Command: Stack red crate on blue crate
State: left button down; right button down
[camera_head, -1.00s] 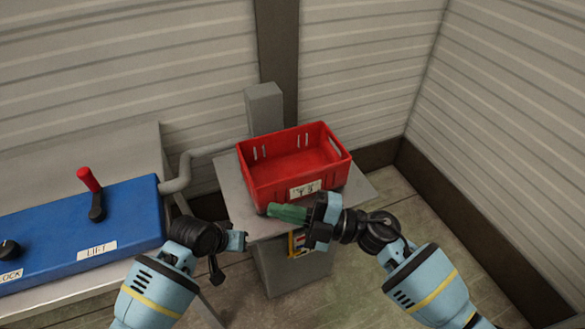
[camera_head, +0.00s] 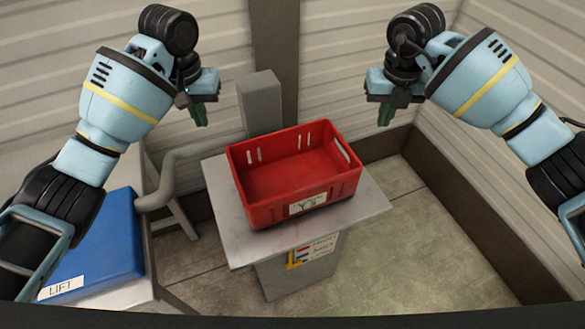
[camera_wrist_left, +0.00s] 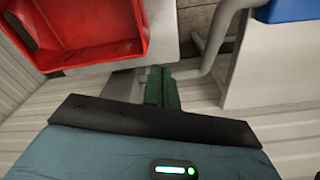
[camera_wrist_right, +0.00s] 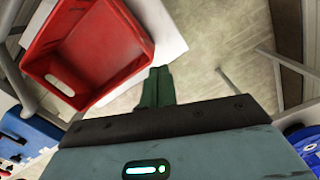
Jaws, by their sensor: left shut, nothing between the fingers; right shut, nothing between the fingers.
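The red crate (camera_head: 295,184) sits upright and empty on a grey pedestal table (camera_head: 228,240); it also shows in the left wrist view (camera_wrist_left: 92,35) and the right wrist view (camera_wrist_right: 85,45). My left gripper (camera_head: 199,115) is raised behind and left of the crate, apart from it, with its green fingers together and empty. My right gripper (camera_head: 385,114) is raised behind and right of the crate, also shut and empty, fingers pointing down. I cannot make out a blue crate in any view.
Corrugated walls close the corner. The floor (camera_head: 400,250) right of the table is clear.

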pick_arm(q)
jog(key=shift+s, duration=0.15)
pick_arm(e)
jog(key=shift+s, duration=0.15)
pick_arm(q)
jog(key=shift+f, duration=0.1)
pick_arm(e)
jog(key=shift+f, duration=0.1)
